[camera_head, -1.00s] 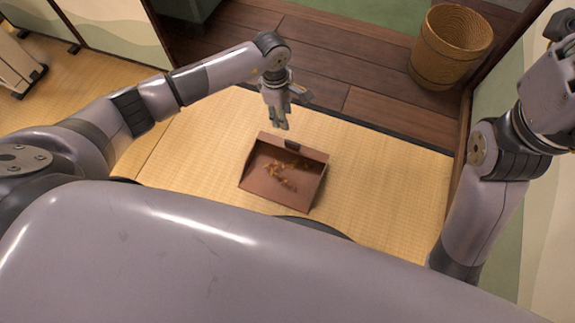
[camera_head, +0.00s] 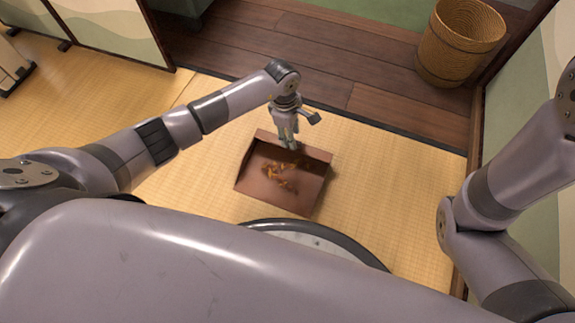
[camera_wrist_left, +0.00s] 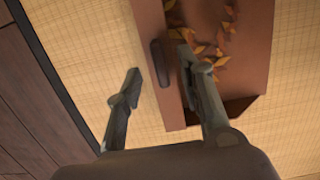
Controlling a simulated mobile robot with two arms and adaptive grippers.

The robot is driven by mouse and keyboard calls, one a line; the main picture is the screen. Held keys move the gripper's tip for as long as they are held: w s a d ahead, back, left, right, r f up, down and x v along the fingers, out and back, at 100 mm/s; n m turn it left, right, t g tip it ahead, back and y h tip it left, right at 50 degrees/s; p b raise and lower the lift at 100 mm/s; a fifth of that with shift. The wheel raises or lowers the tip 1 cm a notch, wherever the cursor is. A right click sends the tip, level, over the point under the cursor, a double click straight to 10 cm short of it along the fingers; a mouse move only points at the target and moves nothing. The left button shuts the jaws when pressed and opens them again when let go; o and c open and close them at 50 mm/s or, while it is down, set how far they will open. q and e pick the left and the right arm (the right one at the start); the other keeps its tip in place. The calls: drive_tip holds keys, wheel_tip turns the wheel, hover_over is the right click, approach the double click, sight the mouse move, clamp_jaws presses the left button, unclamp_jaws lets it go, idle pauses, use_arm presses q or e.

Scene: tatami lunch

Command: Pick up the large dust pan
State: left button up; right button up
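The large dust pan (camera_head: 308,195) is brown and open-topped and lies on the tatami in front of me, with orange-brown leaves (camera_head: 275,172) in it. My left gripper (camera_head: 290,143) points down at the pan's far wall. In the left wrist view, the gripper (camera_wrist_left: 158,60) is open. One finger is over the pan's inside and the other is outside the wall. The dark handle piece (camera_wrist_left: 160,62) on the wall (camera_wrist_left: 150,20) shows between the fingers, and I cannot tell whether they touch it. My right gripper is out of view.
A woven basket (camera_head: 460,45) stands on the dark wooden floor (camera_head: 330,65) at the far right. A wall panel (camera_head: 525,130) rises along the right. The tatami (camera_head: 385,180) on both sides of the pan is clear.

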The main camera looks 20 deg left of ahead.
use_arm(q)
wheel_tip(320, 180, down, 2)
drive_tip(key=shift+d+f+b, duration=0.1)
drive_tip(key=shift+b, duration=0.3)
drive_tip(key=shift+c, duration=0.5)
clamp_jaws()
